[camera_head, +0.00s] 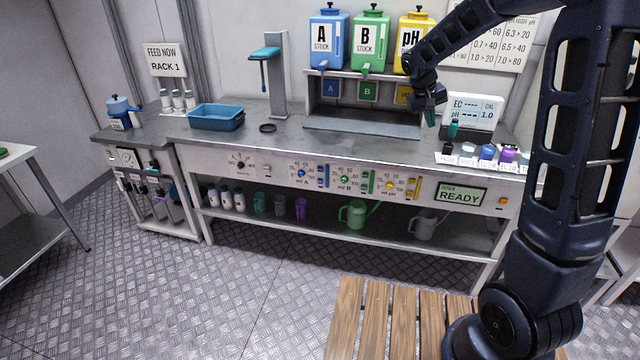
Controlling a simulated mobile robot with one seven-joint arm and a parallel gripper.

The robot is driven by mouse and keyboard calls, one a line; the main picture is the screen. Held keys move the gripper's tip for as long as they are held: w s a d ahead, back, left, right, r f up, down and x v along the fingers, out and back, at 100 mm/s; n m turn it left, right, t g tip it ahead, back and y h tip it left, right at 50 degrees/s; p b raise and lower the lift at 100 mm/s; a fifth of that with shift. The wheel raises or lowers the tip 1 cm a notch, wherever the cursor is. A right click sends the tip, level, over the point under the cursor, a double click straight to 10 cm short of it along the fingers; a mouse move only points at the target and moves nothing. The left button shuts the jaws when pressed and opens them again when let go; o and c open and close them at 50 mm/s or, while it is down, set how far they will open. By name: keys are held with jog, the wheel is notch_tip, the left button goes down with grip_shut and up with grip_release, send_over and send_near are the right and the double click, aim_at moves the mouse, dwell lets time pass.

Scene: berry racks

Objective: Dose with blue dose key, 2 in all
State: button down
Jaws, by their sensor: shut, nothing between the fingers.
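The bench front carries a blue dose panel with a knob (302,173) and a tall blue key (323,176) to its right. A green key (368,182) and a yellow key (414,188) sit farther right on the same front. The blue stock tank A (328,42) stands on the shelf above. My gripper (431,119) is shut and empty over the bench's right part, in front of the meter and right of the tank shelf. It is well apart from the blue key. No vessel shows under the blue tank.
A lit display (460,196) reads READY. A meter (474,112) and several coloured bottles (487,154) stand at the bench's right. A blue tub (216,117) and a stand (277,85) are at left. A green watering can (355,214) is on the lower shelf.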

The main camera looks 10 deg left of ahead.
aim_at(320, 181)
jog(key=w+a+f+n+t+h, duration=0.15)
jog(key=w+a+f, duration=0.35)
jog(key=a+f, duration=0.5)
jog(key=w+a+f+n+t+h, duration=0.15)
jog(key=w+a+f, duration=0.35)
jog(key=a+f, duration=0.5)
jog(key=s+a+f+n+t, duration=0.2)
jog(key=a+f, duration=0.9)
jog(key=f, duration=0.1)
jog(key=s+a+f+n+t, duration=0.1)
jog(key=s+a+f+n, duration=0.1)
jog(key=a+f, duration=0.8)
notch_tip(320, 181, down, 2)
jog(key=shift+a+f+n+t+y, duration=0.1)
jog(key=shift+a+n+t+y, duration=0.25)
jog(key=shift+n, duration=0.45)
jog(key=shift+w, duration=0.15)
jog(key=shift+w, duration=4.3)
jog(key=shift+w, duration=0.2)
jog(key=shift+w, duration=0.25)
